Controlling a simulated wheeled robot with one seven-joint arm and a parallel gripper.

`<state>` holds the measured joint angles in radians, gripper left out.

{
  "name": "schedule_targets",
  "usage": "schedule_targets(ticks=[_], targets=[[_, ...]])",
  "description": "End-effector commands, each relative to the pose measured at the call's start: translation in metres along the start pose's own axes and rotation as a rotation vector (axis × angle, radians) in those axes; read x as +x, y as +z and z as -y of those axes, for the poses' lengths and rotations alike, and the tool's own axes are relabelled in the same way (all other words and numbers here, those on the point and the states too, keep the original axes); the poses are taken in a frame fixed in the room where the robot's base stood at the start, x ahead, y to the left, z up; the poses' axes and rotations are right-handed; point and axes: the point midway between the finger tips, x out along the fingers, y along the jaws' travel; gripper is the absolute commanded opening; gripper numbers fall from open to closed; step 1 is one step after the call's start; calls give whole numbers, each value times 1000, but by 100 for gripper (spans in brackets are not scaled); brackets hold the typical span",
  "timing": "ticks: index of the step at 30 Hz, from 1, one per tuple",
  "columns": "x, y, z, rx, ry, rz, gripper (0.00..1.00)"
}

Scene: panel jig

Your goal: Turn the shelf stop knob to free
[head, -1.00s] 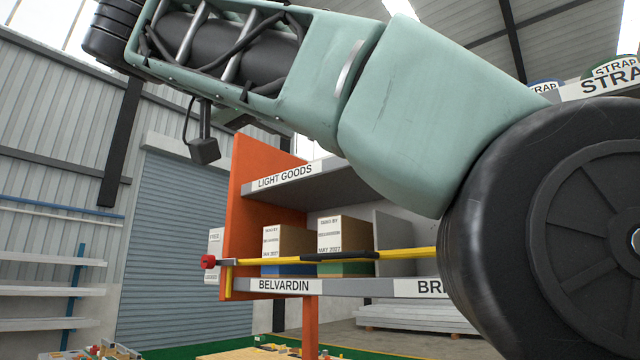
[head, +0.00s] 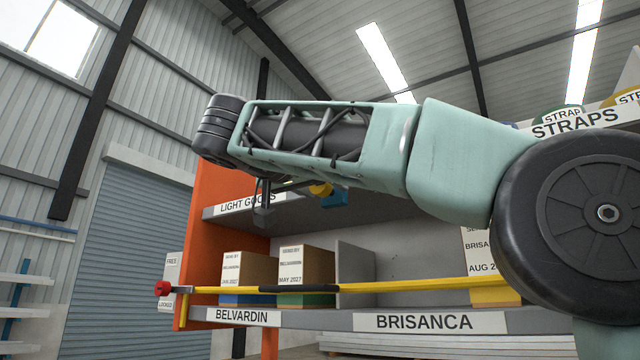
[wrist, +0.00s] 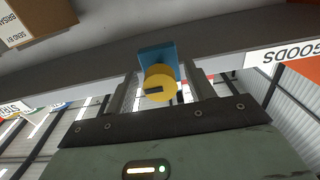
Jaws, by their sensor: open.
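The red knob (head: 162,288) is at the left end of a yellow bar (head: 415,286) across the front of the lower shelf. A white plate marked FREE above and LOCKED below (head: 172,275) is beside it. I cannot tell its setting. A yellow round piece with a dark mark (wrist: 160,84), on a blue block (wrist: 157,56), shows between the fingers. It also shows under my forearm in the head view (head: 320,189), well right of the red knob; contact is unclear.
The upper shelf edge bears a LIGHT GOODS label (head: 247,203). Cartons (head: 305,265) stand behind the yellow bar. An orange end panel (head: 215,190) closes the shelf's left side. The space left of the red knob, before the shutter (head: 120,270), looks clear.

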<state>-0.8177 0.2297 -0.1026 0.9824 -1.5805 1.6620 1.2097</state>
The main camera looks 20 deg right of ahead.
Motion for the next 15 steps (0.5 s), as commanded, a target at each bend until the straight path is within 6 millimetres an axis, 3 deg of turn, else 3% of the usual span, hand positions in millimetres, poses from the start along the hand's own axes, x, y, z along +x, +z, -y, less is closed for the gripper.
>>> schedule_targets(ticks=[6, 11, 15], targets=[[0, 0, 0, 0, 0, 0, 54], [0, 0, 0, 0, 0, 0, 9], [0, 0, 0, -1, 1, 0, 9]])
